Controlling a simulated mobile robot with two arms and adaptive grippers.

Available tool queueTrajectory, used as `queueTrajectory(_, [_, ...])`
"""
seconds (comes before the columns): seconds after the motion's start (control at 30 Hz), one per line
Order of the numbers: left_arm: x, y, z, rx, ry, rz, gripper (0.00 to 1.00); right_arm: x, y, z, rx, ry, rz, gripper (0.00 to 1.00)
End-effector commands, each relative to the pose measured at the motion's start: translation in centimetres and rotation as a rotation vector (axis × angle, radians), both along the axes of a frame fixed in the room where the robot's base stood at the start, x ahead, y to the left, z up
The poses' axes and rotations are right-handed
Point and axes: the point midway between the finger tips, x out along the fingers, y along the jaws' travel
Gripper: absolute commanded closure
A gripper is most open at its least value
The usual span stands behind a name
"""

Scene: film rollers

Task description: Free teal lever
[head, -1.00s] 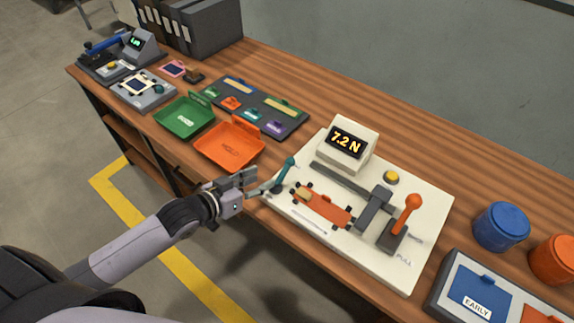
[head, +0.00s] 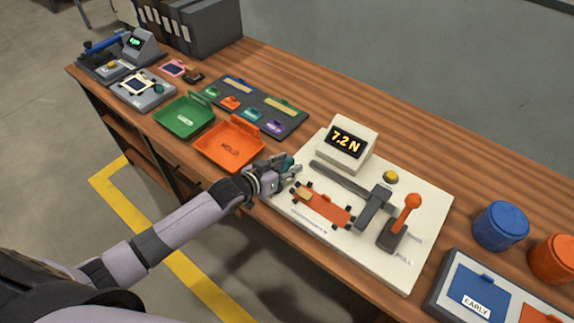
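The teal lever (head: 287,160) stands at the left edge of the white tester plate (head: 330,245); only a bit of its teal top shows. My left gripper (head: 284,172) is at the lever and covers most of it. Whether its fingers are closed on the lever is too small and hidden to tell. An orange roller strip (head: 322,205) with dark end pieces lies on the plate, right of the gripper. The display (head: 346,142) behind it reads 7.2 N. My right gripper is not in view.
An orange HOLD tray (head: 228,150) and a green tray (head: 183,120) stand left of the plate. An orange-knobbed lever (head: 406,215) and a yellow button (head: 390,177) are on its right part. Blue (head: 500,227) and orange (head: 555,258) canisters stand further right.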

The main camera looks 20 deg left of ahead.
Motion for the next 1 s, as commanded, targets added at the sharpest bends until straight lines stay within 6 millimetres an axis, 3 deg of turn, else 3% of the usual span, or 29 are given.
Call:
queueTrajectory(0.6, [-0.03, 0.04, 0.00, 0.000, 0.000, 0.000, 1.00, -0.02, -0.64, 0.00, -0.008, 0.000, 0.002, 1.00])
queueTrajectory(1.0, [-0.03, 0.04, 0.00, 0.001, 0.000, 0.001, 1.00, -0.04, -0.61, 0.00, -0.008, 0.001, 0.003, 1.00])
